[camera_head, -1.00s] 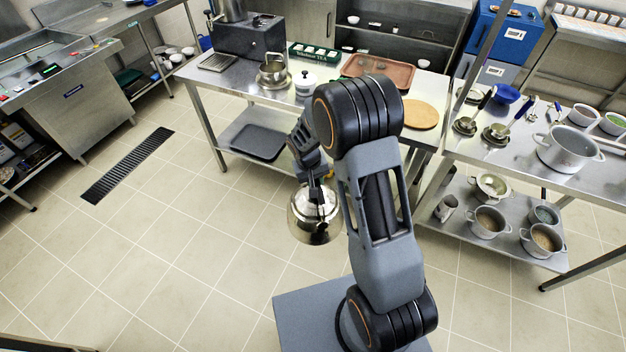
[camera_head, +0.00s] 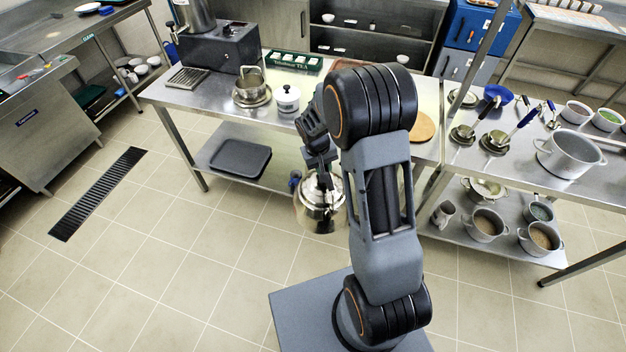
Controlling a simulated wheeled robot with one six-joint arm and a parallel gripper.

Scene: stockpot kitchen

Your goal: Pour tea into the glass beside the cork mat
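My gripper (camera_head: 322,180) is shut on the top of a shiny steel teapot (camera_head: 321,217). The teapot hangs roughly upright over the floor in front of the steel table (camera_head: 205,97). The round cork mat (camera_head: 424,127) lies on that table, to the right of my arm, which partly hides it. I cannot see a glass beside the mat; that part of the table is largely behind my arm.
A dark tray (camera_head: 240,158) lies on the lower shelf. A large pot (camera_head: 570,153) and ladles stand on the right table.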

